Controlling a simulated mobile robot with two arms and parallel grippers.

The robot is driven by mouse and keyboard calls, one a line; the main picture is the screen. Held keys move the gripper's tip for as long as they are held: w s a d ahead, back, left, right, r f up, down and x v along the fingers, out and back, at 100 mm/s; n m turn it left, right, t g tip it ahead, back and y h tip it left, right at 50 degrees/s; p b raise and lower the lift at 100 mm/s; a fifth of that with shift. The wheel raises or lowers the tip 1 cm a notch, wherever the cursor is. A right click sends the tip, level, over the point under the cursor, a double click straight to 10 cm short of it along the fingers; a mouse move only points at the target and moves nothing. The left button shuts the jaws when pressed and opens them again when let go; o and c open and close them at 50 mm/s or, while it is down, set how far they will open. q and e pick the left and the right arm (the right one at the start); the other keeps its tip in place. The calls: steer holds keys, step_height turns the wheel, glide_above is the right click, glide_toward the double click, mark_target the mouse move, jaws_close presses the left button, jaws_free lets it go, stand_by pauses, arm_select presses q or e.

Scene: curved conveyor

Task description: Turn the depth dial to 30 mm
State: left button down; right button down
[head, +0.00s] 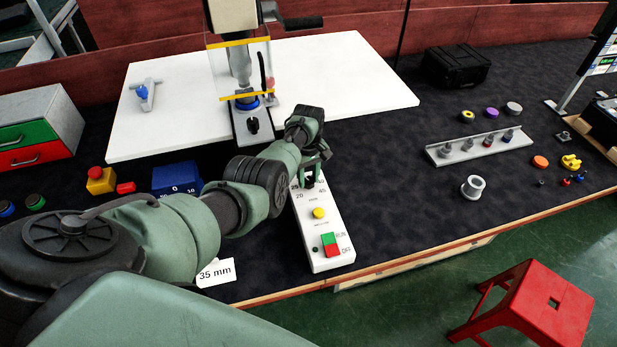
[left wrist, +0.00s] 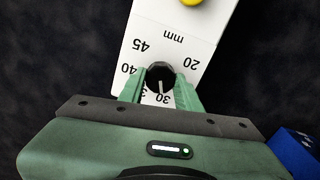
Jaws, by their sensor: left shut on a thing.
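The depth dial (left wrist: 160,75) is a black round knob with a white pointer line, on a white control panel (left wrist: 185,30). In the left wrist view its pointer is directed at or close to the 30 mark; 45, 40 and 20 also show, and another label is partly covered. My left gripper (left wrist: 160,90) is shut on the dial, one green finger on each side. In the head view my left gripper (head: 314,168) stands over the top of the panel (head: 316,235) and partly hides the dial. My right gripper is not in view.
The panel also has a yellow button (head: 319,213) and a green and red RUN/OFF switch (head: 331,245). A card reading 35 mm (head: 215,273) lies left of it. A drill press (head: 238,60) with a clear guard stands behind. A blue box (head: 177,179) is to the left.

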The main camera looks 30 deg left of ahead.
mark_target(309, 180)
arm_select(q)
steer(key=c, duration=1)
jaws_free()
steer(key=shift+r, duration=0.1)
steer(key=shift+w+r, duration=0.1)
steer(key=shift+r, duration=0.25)
step_height(309, 180, up, 7)
steer(key=shift+f+p, duration=0.1)
steer(key=shift+p, duration=0.55)
